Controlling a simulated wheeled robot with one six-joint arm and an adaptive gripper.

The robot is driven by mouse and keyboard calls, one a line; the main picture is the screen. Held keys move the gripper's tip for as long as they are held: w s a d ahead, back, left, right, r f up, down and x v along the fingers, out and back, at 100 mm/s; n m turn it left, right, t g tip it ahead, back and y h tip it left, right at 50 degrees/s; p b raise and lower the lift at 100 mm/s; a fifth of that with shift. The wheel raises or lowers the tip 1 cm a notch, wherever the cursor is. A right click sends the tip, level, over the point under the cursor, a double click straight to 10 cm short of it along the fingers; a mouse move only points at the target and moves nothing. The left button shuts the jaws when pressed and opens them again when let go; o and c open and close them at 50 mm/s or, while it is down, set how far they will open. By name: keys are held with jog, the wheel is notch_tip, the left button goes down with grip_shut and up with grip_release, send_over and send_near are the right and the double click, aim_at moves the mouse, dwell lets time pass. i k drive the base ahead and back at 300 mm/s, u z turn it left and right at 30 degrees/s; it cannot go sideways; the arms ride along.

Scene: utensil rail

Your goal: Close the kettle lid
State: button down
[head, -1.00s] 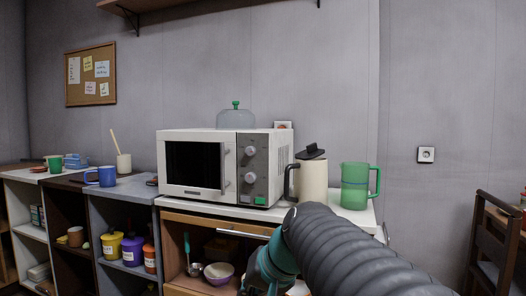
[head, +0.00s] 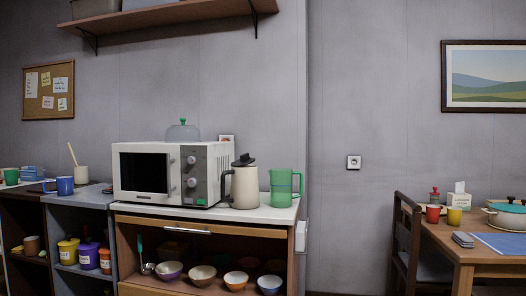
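The cream kettle (head: 245,188) stands upright on the white counter top (head: 217,212), just right of the microwave. Its dark handle (head: 226,186) is on the left side. The black lid (head: 243,161) is on top of the kettle, with a small knob. The lid is small at this distance, and I cannot tell whether it is fully shut. My gripper and arm are out of view.
A green pitcher (head: 281,187) stands close to the kettle's right. The white microwave (head: 165,173) is close on the left, with a glass dome (head: 183,132) on top. Bowls (head: 202,276) fill the shelf below. A chair (head: 405,240) and table (head: 460,240) stand at right.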

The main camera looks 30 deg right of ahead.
aim_at(245, 160)
jog(key=z, duration=0.25)
jog(key=i, duration=1.1)
jog(key=u, duration=0.6)
